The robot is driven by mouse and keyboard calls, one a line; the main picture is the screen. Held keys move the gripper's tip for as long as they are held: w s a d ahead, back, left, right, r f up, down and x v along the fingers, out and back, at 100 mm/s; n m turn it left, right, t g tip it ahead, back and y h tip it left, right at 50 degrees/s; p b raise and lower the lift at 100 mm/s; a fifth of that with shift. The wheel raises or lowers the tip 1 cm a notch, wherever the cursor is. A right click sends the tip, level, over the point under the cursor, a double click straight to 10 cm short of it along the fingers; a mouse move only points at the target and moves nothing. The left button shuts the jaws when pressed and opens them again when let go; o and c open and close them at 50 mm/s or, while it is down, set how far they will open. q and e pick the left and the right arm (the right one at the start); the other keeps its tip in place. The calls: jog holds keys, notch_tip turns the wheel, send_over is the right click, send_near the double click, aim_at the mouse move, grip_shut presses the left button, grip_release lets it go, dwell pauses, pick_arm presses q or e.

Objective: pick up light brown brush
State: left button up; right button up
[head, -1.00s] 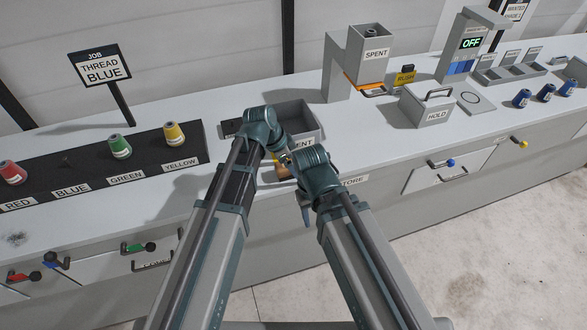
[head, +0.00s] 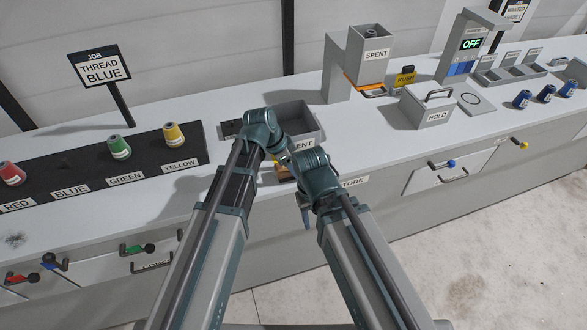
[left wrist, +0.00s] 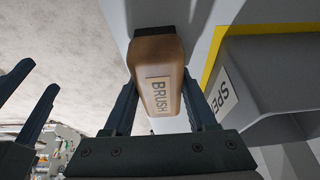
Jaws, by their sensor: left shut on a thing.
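The light brown brush (left wrist: 158,62) has a BRUSH label and a dark end. In the left wrist view it sits between the fingers of my left gripper (left wrist: 157,84), which is shut on it. In the head view only a small brown part of the brush (head: 282,172) shows between my arms, at the front edge of the counter; my arms hide the rest. Two dark fingers of my right gripper (left wrist: 38,78) show apart at the left of the left wrist view, with nothing between them. In the head view that gripper is mostly hidden.
A grey open bin (head: 302,118) with a partly covered label stands just behind my arms. Thread spools stand on the dark rack (head: 90,178) at left. The counter at centre left is clear.

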pick_arm(q)
grip_shut()
notch_tip(320, 180, up, 11)
jog(key=p, duration=1)
jog(key=shift+f+p, duration=0.2)
jog(key=shift+p, duration=0.15)
